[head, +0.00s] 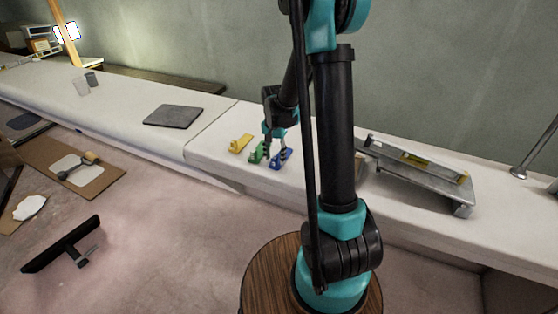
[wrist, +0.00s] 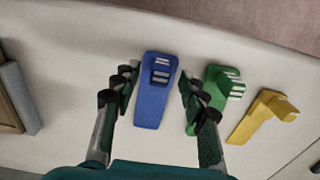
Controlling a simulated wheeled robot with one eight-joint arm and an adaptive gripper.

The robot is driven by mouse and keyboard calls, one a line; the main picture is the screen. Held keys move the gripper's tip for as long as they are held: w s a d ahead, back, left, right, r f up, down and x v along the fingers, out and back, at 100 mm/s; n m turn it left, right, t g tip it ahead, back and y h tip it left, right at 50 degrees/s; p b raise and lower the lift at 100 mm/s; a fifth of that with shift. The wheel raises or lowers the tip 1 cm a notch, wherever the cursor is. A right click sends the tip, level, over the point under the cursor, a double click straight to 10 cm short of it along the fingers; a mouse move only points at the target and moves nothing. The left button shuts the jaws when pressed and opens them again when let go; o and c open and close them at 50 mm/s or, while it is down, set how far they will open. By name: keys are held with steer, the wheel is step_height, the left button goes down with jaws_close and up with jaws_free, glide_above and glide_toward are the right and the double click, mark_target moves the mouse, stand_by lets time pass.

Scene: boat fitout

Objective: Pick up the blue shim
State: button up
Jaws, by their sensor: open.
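The blue shim (wrist: 152,103) lies on the white bench top in the wrist view, with slots near its upper end. My gripper (wrist: 157,90) is open, with one finger to the left of the blue shim and one to the right. The right finger is close to the green shim (wrist: 222,82), partly in front of it. In the head view, my gripper (head: 270,151) is low over the bench, and the blue shim (head: 280,158) shows just to its right. Whether the fingers touch the blue shim cannot be told.
A yellow shim (wrist: 262,113) lies right of the green one in the wrist view. A grey metal tool with a level vial (head: 420,170) stands on the bench to the right in the head view. A dark flat mat (head: 173,116) lies to the left, with bare bench around it.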

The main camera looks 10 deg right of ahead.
steer(key=shift+f, duration=0.9)
jaws_close()
steer(key=shift+r, duration=0.1)
